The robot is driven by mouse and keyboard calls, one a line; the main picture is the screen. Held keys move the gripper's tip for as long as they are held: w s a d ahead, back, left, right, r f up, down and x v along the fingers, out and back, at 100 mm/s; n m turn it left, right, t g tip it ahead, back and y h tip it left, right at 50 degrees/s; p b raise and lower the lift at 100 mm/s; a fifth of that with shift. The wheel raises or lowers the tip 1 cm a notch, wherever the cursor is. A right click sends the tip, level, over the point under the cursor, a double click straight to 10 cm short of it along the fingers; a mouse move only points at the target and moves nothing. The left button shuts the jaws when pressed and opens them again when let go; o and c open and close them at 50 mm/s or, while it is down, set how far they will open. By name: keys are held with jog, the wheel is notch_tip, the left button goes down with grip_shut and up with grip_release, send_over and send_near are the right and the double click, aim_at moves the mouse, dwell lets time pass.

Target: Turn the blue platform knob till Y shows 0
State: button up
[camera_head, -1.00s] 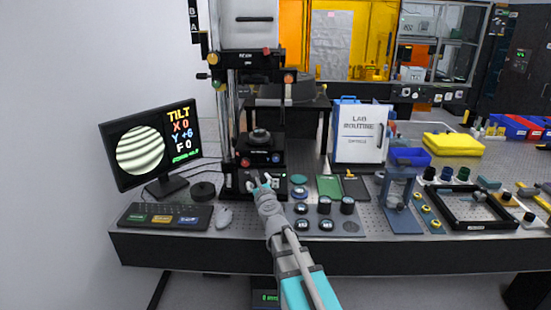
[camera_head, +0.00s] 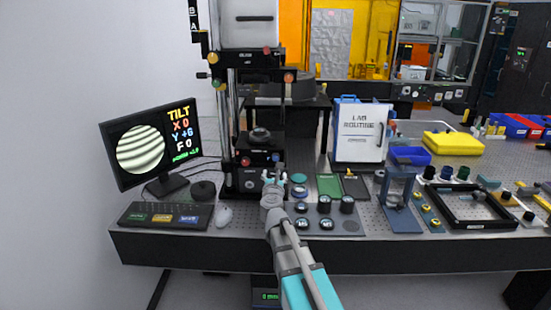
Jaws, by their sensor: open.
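The blue platform knob (camera_head: 276,158) is on the right of the front of the interferometer's dark platform (camera_head: 262,145). A red knob (camera_head: 246,161) is on the left of the same front. The monitor (camera_head: 152,147) shows slanted fringes in a round field and reads TILT, X 0, Y +6, F 0. My gripper (camera_head: 275,178) is open and empty, a little below the blue knob in the picture. It appears apart from the knob. The gap in depth is hard to judge.
The instrument's upright posts stand around the platform. Several round dark parts (camera_head: 324,204) lie on a plate right of my arm. A white-fronted "LAB ROUTINE" binder (camera_head: 360,134) stands behind.

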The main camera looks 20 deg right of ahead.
aim_at(276, 158)
jog(key=x, duration=1.3)
jog(key=shift+w, duration=0.15)
grip_shut()
